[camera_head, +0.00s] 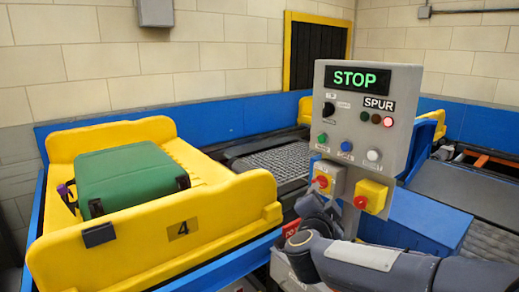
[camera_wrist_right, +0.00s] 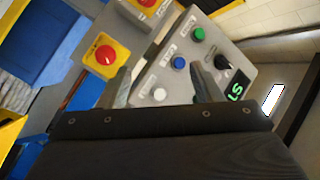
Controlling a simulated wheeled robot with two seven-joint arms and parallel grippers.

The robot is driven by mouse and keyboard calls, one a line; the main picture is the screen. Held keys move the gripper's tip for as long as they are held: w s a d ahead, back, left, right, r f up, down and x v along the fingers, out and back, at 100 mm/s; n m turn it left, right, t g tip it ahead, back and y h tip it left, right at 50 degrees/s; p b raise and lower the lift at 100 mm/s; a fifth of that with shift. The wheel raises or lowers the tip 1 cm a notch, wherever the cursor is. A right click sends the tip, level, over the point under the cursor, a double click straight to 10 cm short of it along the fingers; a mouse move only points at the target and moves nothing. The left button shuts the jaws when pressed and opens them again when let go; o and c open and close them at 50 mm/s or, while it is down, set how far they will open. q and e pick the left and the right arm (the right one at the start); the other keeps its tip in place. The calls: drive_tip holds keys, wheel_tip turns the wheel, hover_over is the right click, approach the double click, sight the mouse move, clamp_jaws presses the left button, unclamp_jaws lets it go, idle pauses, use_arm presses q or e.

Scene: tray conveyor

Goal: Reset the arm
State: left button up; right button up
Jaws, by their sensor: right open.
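My right arm comes in from the lower right in the head view. Its gripper (camera_head: 335,207) is in front of the lower part of the grey control panel (camera_head: 334,104). In the right wrist view the gripper (camera_wrist_right: 163,82) is open and empty, with its two fingers apart in front of the panel's buttons. A blue button (camera_wrist_right: 178,62) and a white button (camera_wrist_right: 159,94) show between the fingers. I cannot tell whether the fingers touch the panel. My left gripper is not in view.
The panel's display (camera_head: 355,79) reads STOP in green. A yellow tray (camera_head: 226,208) marked 4 holds a green suitcase (camera_head: 130,177) on the left. Blue conveyor rails (camera_head: 237,118) run behind.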

drive_tip(key=s+d+r+n+g+y+p, duration=0.1)
drive_tip(key=s+r+n+y+p, duration=0.1)
drive_tip(key=s+n+y, duration=0.3)
drive_tip(key=s+d+r+n+g+y+p, duration=0.1)
drive_tip(key=s+d+n+y+p, duration=0.15)
drive_tip(key=s+y, duration=0.35)
drive_tip(key=s+f+n+g, duration=0.1)
drive_tip(key=s+f+g, duration=0.2)
drive_tip(key=s, duration=0.5)
drive_tip(key=s+d+f+n+g+h+p, duration=0.1)
drive_tip(key=s+f+n+g, duration=0.1)
drive_tip(key=s+f, duration=0.3)
drive_tip(key=s+f+n+g+p, duration=0.1)
drive_tip(key=s+f+g, duration=0.2)
drive_tip(key=s, duration=0.8)
drive_tip(key=shift+d+f+g, duration=0.3)
drive_tip(key=shift+d+f, duration=0.05)
drive_tip(key=shift+f, duration=0.35)
drive_tip(key=shift+c, duration=0.5)
